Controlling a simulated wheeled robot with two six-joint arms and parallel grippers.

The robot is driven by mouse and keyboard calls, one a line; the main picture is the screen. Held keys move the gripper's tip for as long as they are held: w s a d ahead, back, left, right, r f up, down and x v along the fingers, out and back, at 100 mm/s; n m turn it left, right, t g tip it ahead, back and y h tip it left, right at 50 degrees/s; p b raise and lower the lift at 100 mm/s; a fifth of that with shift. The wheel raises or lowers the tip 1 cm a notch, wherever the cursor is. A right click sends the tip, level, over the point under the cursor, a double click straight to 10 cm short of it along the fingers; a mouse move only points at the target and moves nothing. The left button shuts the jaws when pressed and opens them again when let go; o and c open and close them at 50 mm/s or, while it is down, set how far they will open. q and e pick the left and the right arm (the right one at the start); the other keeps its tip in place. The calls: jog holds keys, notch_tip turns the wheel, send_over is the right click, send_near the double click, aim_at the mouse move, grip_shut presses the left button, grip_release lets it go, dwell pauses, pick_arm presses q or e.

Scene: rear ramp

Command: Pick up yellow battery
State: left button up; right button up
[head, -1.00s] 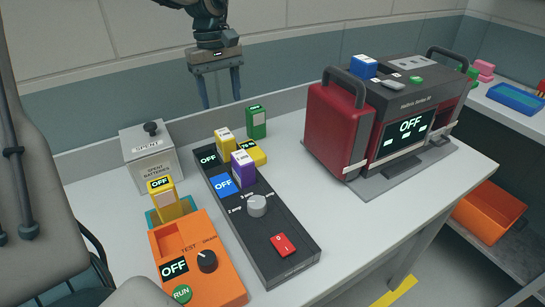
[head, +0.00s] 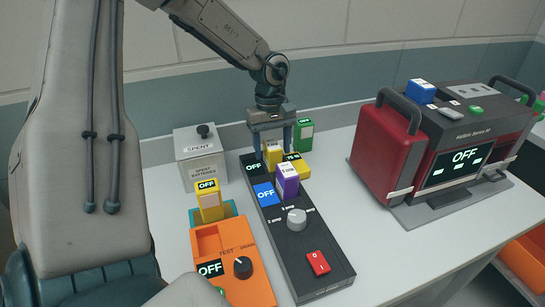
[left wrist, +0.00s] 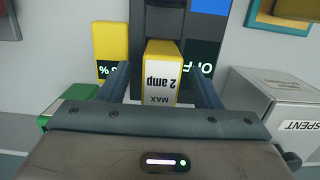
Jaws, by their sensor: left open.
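A yellow battery (head: 272,158) with a white "MAX 2 amp" label stands in the far slot of the black charger (head: 320,262). It also shows in the left wrist view (left wrist: 161,65). My left gripper (head: 272,147) points down over it, open, with one finger on each side; I cannot tell whether they touch it. A second yellow battery (head: 300,171) with a dark percent display lies on the table beside the charger; it also shows in the left wrist view (left wrist: 110,42). My right gripper is out of view.
A purple battery (head: 287,181) stands in the charger, nearer than the yellow one. A green battery (head: 303,134) stands behind my gripper. The spent batteries box (head: 201,160) is to the left. A red and black machine (head: 385,160) stands to the right.

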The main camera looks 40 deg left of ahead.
pick_arm(q)
jog(key=shift+r, duration=0.1)
grip_shut()
